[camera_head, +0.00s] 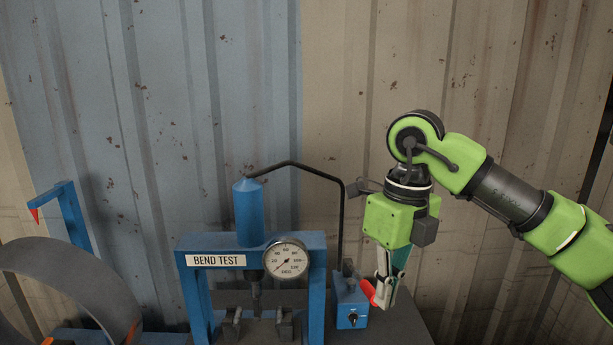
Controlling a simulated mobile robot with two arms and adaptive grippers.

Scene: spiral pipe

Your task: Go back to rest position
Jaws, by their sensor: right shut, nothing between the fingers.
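My right gripper (385,302) hangs pointing down at the end of my green right arm, which comes in from the right. Its fingers are shut, with nothing seen held between them. A red lever handle (369,292) shows just left of the fingertips; I cannot tell whether they touch. The handle is beside a small blue control box (351,304) with a black knob. The left gripper is not in view.
A blue bend test press (318,290) with a round gauge (286,259) stands left of my right gripper. A large grey pipe ring (75,258) and a blue post with a red tip (72,205) are at far left. A corrugated wall (335,90) is behind.

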